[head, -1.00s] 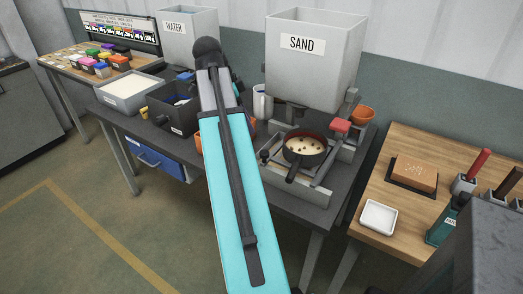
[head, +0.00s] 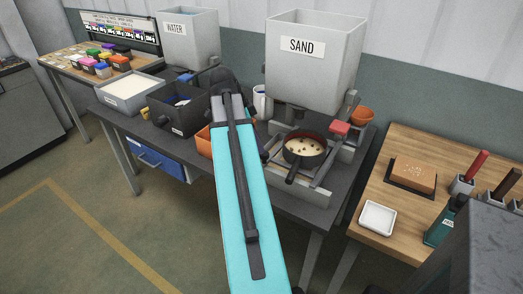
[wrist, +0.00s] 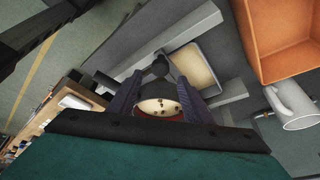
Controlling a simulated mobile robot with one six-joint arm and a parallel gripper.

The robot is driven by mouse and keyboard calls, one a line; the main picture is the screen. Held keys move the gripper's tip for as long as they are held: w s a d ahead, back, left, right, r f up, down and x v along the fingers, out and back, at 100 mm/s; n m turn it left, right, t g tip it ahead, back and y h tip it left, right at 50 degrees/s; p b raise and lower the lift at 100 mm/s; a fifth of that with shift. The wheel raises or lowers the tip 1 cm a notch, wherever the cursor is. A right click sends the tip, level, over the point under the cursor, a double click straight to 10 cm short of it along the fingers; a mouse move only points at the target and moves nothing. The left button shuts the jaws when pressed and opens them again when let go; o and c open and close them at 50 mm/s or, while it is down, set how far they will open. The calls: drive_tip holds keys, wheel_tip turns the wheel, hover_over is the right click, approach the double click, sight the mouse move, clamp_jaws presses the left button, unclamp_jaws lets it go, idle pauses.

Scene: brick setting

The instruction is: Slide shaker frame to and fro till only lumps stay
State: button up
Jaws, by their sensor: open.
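The shaker frame is a round dark sieve (head: 303,149) with a reddish inner rim and a dark handle (head: 291,173), on grey rails under the sand hopper (head: 315,60). Pale sand with several dark lumps lies in it. In the wrist view the sieve (wrist: 159,108) shows between my fingers, partly hidden by the gripper body. My gripper (wrist: 160,79) is open, its two fingers apart with nothing clearly held. I cannot tell whether they touch the sieve or handle. A pale sand-filled tray (wrist: 194,66) shows past the fingers.
An orange bin (wrist: 281,40) and a white mug (wrist: 291,106) are on the right in the wrist view. A red block (head: 340,128) sits at the rails' right side.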

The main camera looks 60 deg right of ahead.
drive_tip(key=shift+p+x, duration=0.35)
drive_tip(key=shift+x, duration=2.45)
drive_tip(key=shift+c, duration=0.4)
clamp_jaws()
